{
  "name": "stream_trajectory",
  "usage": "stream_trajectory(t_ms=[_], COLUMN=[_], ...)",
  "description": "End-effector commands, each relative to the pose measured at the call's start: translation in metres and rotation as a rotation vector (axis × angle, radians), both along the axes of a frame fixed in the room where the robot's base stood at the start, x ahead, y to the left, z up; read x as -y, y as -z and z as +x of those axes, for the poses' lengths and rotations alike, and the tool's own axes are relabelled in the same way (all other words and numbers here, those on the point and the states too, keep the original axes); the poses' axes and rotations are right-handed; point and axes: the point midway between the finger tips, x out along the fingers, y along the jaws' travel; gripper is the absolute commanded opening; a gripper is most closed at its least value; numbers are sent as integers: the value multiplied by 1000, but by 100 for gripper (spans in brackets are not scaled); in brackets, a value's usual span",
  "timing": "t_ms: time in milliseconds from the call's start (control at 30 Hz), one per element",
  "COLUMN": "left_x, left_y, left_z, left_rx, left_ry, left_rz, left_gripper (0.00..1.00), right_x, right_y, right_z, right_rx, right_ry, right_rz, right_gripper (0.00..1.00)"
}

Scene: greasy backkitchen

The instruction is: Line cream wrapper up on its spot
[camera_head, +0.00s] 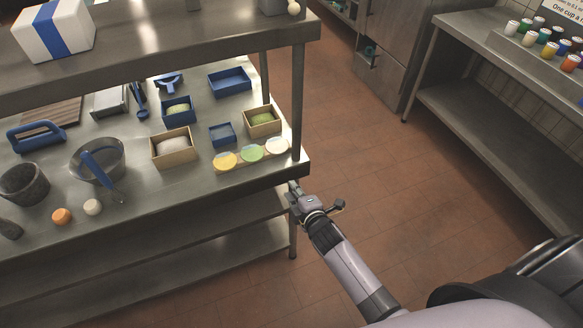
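A pale round piece that looks like the cream wrapper (277,146) lies at the right end of a row on the steel table, near its right corner. A green round piece (251,153) and a yellow round piece (225,161) lie to its left. A thin tan strip (240,163) shows beneath the row. My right gripper (294,189) is just off the table's front right corner, below and to the right of the cream piece and apart from it. Its fingers are too small and partly hidden to read. My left gripper is out of view.
Wooden boxes (174,157) and blue trays (230,82) stand behind the row. A metal bowl (97,163) with a blue-handled tool is further left. A shelf post (298,100) rises near the corner. The tiled floor to the right is clear.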

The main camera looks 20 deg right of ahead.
Motion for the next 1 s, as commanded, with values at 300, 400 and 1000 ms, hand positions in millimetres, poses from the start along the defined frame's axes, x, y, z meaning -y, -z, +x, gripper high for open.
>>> stream_trajectory(t_ms=[300,400,1000], left_x=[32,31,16], left_y=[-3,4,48], left_z=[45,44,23], left_rx=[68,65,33], left_ry=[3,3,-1], left_rz=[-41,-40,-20], left_gripper=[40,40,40], right_x=[2,2,1], right_y=[-69,-65,-50], right_z=[29,37,102], right_rx=[140,141,136], right_ry=[-39,-39,-39], right_rz=[-150,-151,-148], right_gripper=[21,21,17])
